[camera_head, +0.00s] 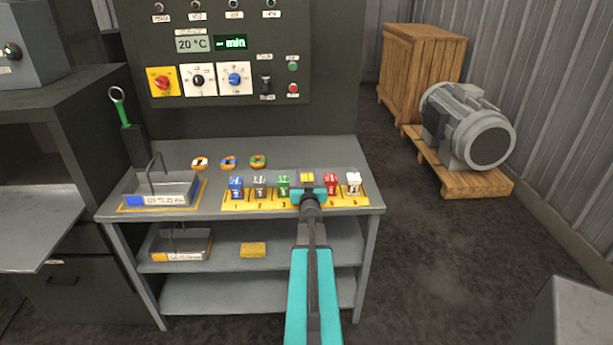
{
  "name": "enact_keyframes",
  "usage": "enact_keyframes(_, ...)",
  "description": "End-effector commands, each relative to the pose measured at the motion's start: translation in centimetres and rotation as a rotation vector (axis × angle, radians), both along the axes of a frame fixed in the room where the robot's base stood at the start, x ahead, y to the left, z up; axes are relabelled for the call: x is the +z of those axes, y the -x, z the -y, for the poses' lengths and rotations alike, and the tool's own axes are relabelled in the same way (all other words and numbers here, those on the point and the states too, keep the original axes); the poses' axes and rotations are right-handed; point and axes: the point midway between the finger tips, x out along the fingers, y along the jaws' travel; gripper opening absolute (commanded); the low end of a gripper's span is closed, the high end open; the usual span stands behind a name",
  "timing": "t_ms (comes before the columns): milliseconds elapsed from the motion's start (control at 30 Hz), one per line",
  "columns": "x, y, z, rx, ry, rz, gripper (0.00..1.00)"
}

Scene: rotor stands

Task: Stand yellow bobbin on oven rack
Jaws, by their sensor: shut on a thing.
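The yellow bobbin (307,177) shows just beyond my gripper (308,192) at the row of coloured bobbins on the bench. My gripper is shut on it; the fingers and the arm hide its lower part, so I cannot tell whether it touches the strip below. The yellow numbered strip (245,205) holds the row. I cannot identify the oven rack for certain; a grey handled tray (165,198) with a blue label stands at the bench's left.
Blue (236,187), grey (260,187) and green (283,187) bobbins stand left of my gripper, red (331,184) and white (353,183) right. Several coloured rings (228,162) lie behind. A second handled tray (180,246) and a yellow pad (253,250) are on the shelf below.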

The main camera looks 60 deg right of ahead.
Motion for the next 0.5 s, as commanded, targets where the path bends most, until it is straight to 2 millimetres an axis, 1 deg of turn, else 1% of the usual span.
enact_keyframes(167, 0.06, 0.00, 0.00, 0.000, 0.001, 0.001, 0.07)
enact_keyframes(433, -0.45, 0.01, -0.01, 0.000, 0.001, 0.001, 0.07)
enact_keyframes(467, -0.45, 0.01, -0.01, 0.000, 0.000, 0.000, 0.41)
enact_keyframes(500, -0.41, 0.01, -0.01, 0.000, -0.001, -0.001, 0.47)
